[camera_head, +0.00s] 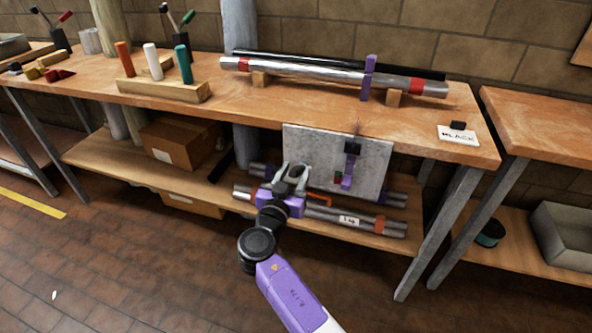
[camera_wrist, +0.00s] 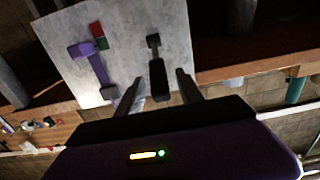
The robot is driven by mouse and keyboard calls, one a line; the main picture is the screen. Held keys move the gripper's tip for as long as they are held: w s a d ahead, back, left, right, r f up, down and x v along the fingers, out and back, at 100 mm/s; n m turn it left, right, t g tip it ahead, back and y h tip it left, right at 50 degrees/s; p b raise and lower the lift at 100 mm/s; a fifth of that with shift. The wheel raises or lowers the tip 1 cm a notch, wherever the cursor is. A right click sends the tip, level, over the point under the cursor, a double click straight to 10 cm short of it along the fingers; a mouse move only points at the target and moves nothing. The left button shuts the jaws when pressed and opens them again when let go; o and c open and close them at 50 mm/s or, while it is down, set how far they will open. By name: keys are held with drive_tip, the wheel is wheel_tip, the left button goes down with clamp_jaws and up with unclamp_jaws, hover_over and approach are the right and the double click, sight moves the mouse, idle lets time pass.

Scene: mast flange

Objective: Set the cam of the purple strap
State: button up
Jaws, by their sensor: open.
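A purple strap (camera_head: 368,80) stands upright around the pipes on the bench top. A grey panel (camera_head: 375,150) hangs at the bench front. It carries a purple lever-like part (camera_head: 348,178) below a black block (camera_head: 352,148), beside a small red and green marker (camera_head: 338,177). In the wrist view, upside down, the purple part (camera_wrist: 92,62) and marker (camera_wrist: 98,36) show again. My gripper (camera_head: 294,169) is open at the panel's left part. A black handle (camera_wrist: 156,70) shows between its fingers (camera_wrist: 161,85); I cannot tell whether they touch. Which part is the cam is unclear.
Pipes with red bands (camera_head: 300,69) rest on wooden blocks on the bench. More pipes (camera_head: 375,222) lie on the lower shelf below the panel. A wooden rack (camera_head: 165,91) holds orange, white and green handles. A cardboard box (camera_head: 180,143) sits on the shelf.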

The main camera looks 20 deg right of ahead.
drive_tip(key=shift+w+d, duration=0.35)
drive_tip(key=shift+w, duration=0.15)
clamp_jaws()
idle(1.2)
